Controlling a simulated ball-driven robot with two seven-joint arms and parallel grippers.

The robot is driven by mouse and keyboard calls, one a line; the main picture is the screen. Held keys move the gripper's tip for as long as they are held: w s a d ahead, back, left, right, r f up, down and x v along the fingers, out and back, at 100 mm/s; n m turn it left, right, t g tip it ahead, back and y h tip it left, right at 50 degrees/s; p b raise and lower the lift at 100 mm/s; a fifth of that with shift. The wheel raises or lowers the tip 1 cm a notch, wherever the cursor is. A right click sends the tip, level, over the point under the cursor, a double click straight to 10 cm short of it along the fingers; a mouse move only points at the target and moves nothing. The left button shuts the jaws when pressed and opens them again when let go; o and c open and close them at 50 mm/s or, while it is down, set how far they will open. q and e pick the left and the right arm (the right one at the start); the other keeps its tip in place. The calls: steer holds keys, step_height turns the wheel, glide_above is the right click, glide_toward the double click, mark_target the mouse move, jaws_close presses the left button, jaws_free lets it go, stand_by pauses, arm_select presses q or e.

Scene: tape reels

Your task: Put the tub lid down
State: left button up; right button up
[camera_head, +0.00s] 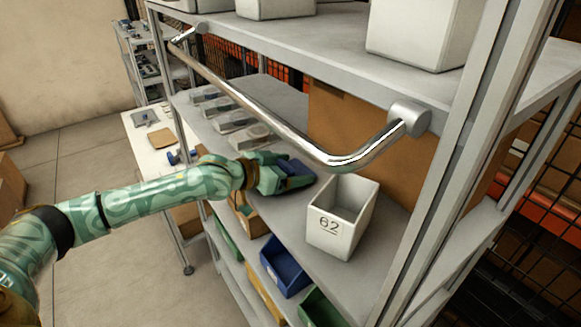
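My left arm reaches in from the left, and its gripper (296,182) is over the middle shelf (375,229), just left of a white bin marked 62 (332,235). A small dark blue piece (293,168) shows at the gripper's fingers. I cannot tell whether it is held, lies on the shelf or is part of the gripper. The fingertips are small and partly hidden, so their opening is unclear. I cannot make out a tub lid for certain. My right gripper is not in view.
Several grey and clear cases (247,137) lie in a row on the shelf behind the gripper. A bent metal rail (270,120) crosses in front of the rack. A cardboard box (385,150) stands behind the bin. Blue (285,270) and green bins sit below.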

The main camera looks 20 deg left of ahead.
arm_select(q)
steer(key=shift+o, duration=1.3)
steer(key=shift+r, duration=0.2)
steer(key=v, duration=0.3)
steer(key=b+v, duration=0.1)
steer(key=v, duration=0.3)
steer(key=b+v, duration=0.1)
steer(key=v, duration=0.2)
steer(key=shift+s+a+f, duration=0.15)
steer(key=shift+a+f, duration=0.1)
steer(key=shift+a, duration=0.1)
steer(key=shift+s+a+r, duration=0.2)
steer(key=shift+s+r, duration=0.3)
steer(key=shift+s, duration=0.1)
